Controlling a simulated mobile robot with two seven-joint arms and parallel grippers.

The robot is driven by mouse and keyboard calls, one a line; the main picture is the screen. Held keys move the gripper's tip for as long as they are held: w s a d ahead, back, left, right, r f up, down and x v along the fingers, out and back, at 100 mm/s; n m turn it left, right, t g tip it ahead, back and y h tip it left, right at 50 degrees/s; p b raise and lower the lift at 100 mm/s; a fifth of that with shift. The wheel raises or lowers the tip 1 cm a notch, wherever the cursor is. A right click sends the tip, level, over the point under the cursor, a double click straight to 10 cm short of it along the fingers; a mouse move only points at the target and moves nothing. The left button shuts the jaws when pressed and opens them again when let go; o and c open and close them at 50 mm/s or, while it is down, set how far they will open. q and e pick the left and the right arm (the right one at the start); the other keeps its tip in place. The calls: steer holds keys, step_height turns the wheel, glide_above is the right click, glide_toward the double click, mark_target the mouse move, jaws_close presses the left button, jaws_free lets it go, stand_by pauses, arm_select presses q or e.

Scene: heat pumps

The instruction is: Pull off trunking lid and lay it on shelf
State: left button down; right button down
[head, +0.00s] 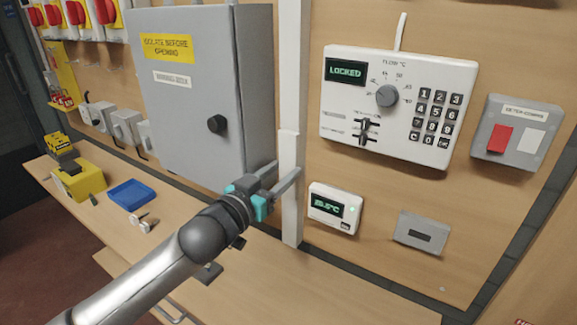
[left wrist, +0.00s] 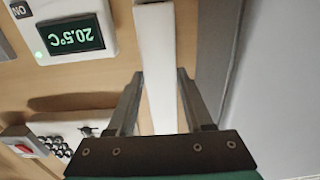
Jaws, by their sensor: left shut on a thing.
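The white trunking runs up the wooden wall board beside the grey cabinet. Its lower stretch, the lid (head: 291,215), looks slightly wider than the strip above (head: 292,65). My left gripper (head: 283,174) reaches the lid near its middle, with its fingers pointing at the wall. In the left wrist view the two fingers (left wrist: 161,74) stand on either side of the white lid (left wrist: 156,45), shut on it. The lid is upright and seems in line with the trunking. The wooden shelf (head: 255,280) lies below, bare on this stretch. My right gripper is not in view.
The grey cabinet (head: 190,95) stands out close left of the trunking. A small display unit (head: 336,208) and a large keypad panel (head: 398,105) are to the right. A blue tray (head: 132,194) and a yellow block (head: 79,182) sit on the shelf's left part.

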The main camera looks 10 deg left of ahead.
arm_select(q)
steer(key=p+v, duration=0.1)
steer(key=v, duration=0.6)
steer(key=shift+p, duration=0.35)
stand_by(0.6)
steer(key=shift+s, duration=0.1)
stand_by(0.3)
